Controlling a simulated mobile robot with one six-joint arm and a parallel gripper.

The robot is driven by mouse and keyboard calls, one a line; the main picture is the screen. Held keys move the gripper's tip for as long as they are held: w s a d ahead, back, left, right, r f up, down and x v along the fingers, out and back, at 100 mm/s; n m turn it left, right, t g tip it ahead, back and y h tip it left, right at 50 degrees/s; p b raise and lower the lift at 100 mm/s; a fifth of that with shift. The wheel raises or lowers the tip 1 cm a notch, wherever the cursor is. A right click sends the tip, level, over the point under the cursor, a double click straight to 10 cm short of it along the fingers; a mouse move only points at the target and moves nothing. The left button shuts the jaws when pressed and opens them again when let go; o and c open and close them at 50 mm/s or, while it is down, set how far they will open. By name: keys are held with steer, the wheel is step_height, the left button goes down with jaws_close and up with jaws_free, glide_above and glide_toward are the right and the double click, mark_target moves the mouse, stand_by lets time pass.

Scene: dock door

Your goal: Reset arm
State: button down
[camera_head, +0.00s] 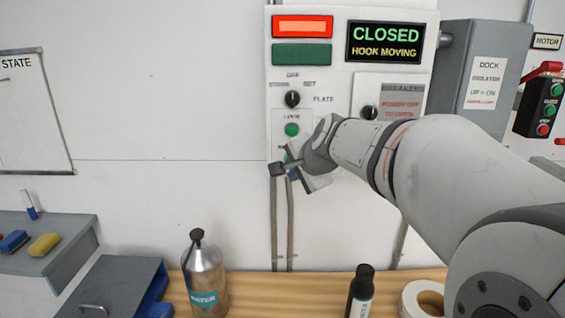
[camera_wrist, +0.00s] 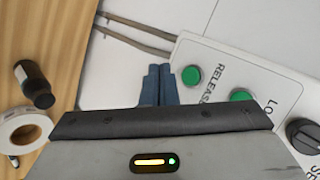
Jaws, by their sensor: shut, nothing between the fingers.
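My gripper (camera_head: 283,170) is in front of the lower part of the white control panel (camera_head: 339,60), near its bottom edge. In the wrist view its two blue fingertips (camera_wrist: 158,82) are together with nothing between them. They point beside the green RELEASE button (camera_wrist: 191,76), apart from it in the picture; I cannot tell the depth. The green LOCK button (camera_head: 292,129) sits above the gripper in the head view, below a black knob (camera_head: 292,98). The display (camera_head: 384,42) reads "CLOSED, HOOK MOVING". A red lamp (camera_head: 302,26) is lit above a dark green one (camera_head: 302,54).
Below on the wooden bench (camera_head: 260,290) stand a metal water bottle (camera_head: 204,275), a black bottle (camera_head: 361,290) and a tape roll (camera_head: 424,300). A grey isolator box (camera_head: 484,65) and motor buttons (camera_head: 545,102) are at right.

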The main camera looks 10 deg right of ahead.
stand_by(0.3)
steer(key=s+f+n+g, duration=0.2)
steer(key=s+f+n, duration=0.2)
steer(key=s, duration=0.4)
steer(key=s+f+n+g+h, duration=0.1)
steer(key=s+f+n, duration=0.3)
steer(key=s, duration=0.5)
steer(key=s+f+n+g+h, duration=0.1)
steer(key=s+f+n+g, duration=0.2)
steer(key=s+f+n, duration=0.2)
steer(key=s+f, duration=0.2)
steer(key=s, duration=0.1)
steer(key=shift+s, duration=0.4)
steer(key=shift+r, duration=0.1)
